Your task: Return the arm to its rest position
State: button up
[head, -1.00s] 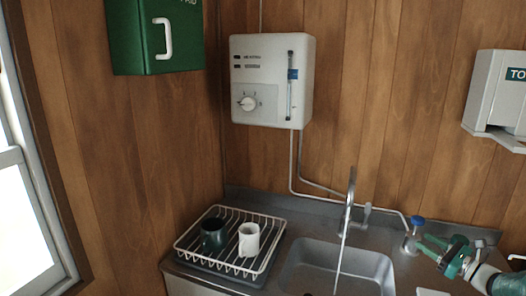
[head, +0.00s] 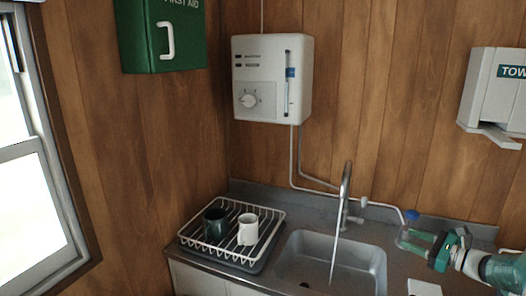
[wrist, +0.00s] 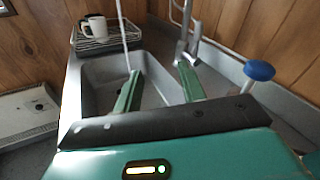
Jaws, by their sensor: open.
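My gripper (head: 404,238) is at the right of the head view, over the counter right of the sink. Its green fingers point left and are apart with nothing between them. In the wrist view my gripper (wrist: 160,70) is open, with the sink basin beyond the fingers. A blue-topped item (head: 411,215) stands just behind the fingers in the head view; its lower part is partly hidden. Its blue top (wrist: 259,70) shows right of the fingers in the wrist view. I cannot tell whether they touch.
The metal sink (head: 330,262) has a tap (head: 345,190) with a thin stream running. A white dish rack (head: 232,259) holds a dark mug (head: 214,224) and a white mug (head: 248,229). A water heater (head: 271,78) and towel dispenser (head: 495,92) hang on the wall.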

jog(key=s+a+r+n+g+h, duration=0.1)
jog(key=s+a+r+n+g, duration=0.2)
jog(key=a, duration=0.6)
jog(key=s+a+r+n+g+h, duration=0.1)
jog(key=s+a+n+g, duration=0.3)
jog(key=a, duration=0.5)
jog(key=s+a+r+n+g+h, duration=0.1)
jog(key=s+a+r+n+g, duration=0.15)
jog(key=a+n, duration=0.45)
jog(key=s+a+n+h, duration=0.3)
jog(key=s+a+n, duration=0.1)
jog(key=s, duration=0.6)
jog(key=s+a+n+t+h, duration=0.1)
jog(key=s+a+n+h, duration=0.3)
jog(key=s+n, duration=0.3)
jog(key=s+r, duration=0.1)
jog(key=s, duration=0.3)
jog(key=shift+a+n, duration=0.15)
jog(key=shift+n, duration=0.15)
jog(key=shift+t, duration=0.25)
